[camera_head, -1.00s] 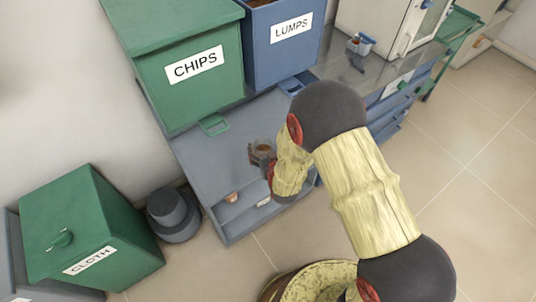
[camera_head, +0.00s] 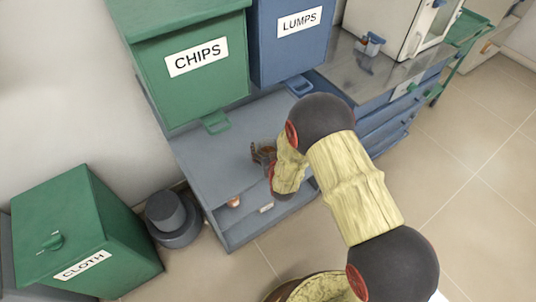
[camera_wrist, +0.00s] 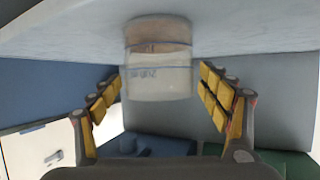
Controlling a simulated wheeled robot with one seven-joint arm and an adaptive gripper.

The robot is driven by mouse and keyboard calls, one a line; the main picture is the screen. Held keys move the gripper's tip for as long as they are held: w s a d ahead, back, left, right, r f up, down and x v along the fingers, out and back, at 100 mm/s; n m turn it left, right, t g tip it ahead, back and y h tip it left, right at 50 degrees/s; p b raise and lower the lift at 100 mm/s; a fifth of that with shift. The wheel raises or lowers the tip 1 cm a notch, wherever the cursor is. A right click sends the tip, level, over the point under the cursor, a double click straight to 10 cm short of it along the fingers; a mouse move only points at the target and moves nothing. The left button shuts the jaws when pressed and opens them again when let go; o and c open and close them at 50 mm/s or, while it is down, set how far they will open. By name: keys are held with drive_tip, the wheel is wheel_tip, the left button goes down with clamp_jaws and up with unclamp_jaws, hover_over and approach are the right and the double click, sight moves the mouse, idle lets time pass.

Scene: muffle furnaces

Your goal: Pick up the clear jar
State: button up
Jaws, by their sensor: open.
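The clear jar (camera_wrist: 158,72) is in the middle of the wrist view, between and beyond my two yellow-padded fingers. It has a brownish band at one end, blurred markings on its side, and touches the pale surface at the top of that view. My gripper (camera_wrist: 160,92) is open, with a gap on each side of the jar. In the head view my gripper (camera_head: 263,156) is low over the grey bench (camera_head: 212,160). There the jar is hidden or too small to make out beside the fingers.
A green CHIPS bin (camera_head: 190,85) and a blue LUMPS bin (camera_head: 290,45) stand behind the bench. A small orange-brown item (camera_head: 234,202) lies near its front. A green CLOTH bin (camera_head: 85,240) and a dark round container (camera_head: 172,215) stand to the left.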

drive_tip(key=shift+w, duration=0.1)
drive_tip(key=shift+c, duration=0.3)
drive_tip(key=shift+c, duration=1.2)
drive_tip(key=c, duration=1.1)
drive_tip(key=shift+c, duration=0.7)
